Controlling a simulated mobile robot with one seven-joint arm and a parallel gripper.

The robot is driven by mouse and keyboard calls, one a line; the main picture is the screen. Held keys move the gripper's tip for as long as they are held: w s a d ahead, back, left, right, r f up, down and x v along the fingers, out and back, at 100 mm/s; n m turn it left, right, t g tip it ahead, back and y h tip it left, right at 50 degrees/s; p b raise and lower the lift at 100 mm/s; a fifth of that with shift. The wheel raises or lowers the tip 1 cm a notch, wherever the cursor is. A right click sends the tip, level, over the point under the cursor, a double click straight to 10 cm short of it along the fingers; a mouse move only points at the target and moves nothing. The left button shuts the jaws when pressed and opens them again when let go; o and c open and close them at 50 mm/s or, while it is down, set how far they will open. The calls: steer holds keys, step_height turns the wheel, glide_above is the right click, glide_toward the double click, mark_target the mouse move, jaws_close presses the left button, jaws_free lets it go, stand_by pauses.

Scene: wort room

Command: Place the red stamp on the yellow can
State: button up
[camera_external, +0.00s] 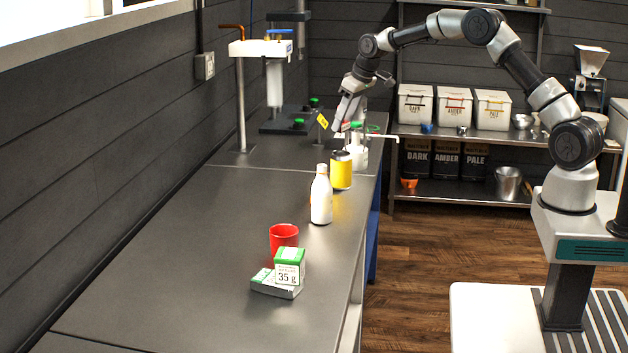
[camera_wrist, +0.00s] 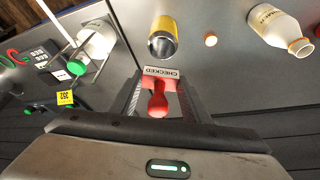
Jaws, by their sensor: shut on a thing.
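The red stamp (camera_wrist: 158,102) is between the two fingers of my gripper (camera_wrist: 159,82) in the wrist view. My gripper is shut on its red handle, and the pale plate marked CHECKED faces away from my palm. The yellow can (camera_wrist: 163,38) with a silvery end lies just beyond the stamp in that view, apart from it. In the external view the yellow can (camera_external: 341,170) stands upright on the dark counter. My gripper (camera_external: 341,120) is above and behind it there, and the stamp is too small to make out clearly.
A white bottle (camera_external: 321,198) stands in front of the can, with a red cup (camera_external: 284,237) and green-white boxes (camera_external: 289,266) nearer. A white container (camera_external: 357,150) is close behind the can. The counter's left side is clear.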

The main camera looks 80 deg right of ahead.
mark_target(339, 153)
step_height(339, 153, down, 7)
steer(key=shift+r+p, duration=0.1)
steer(key=shift+p, duration=0.2)
steer(key=shift+f, duration=0.3)
steer(key=o, duration=1)
steer(key=shift+o, duration=0.2)
steer(key=shift+r, duration=0.1)
steer(key=shift+r, duration=0.25)
steer(key=b+v, duration=0.1)
steer(key=v, duration=1)
steer(key=shift+s+r, duration=0.2)
steer(key=shift+r, duration=0.2)
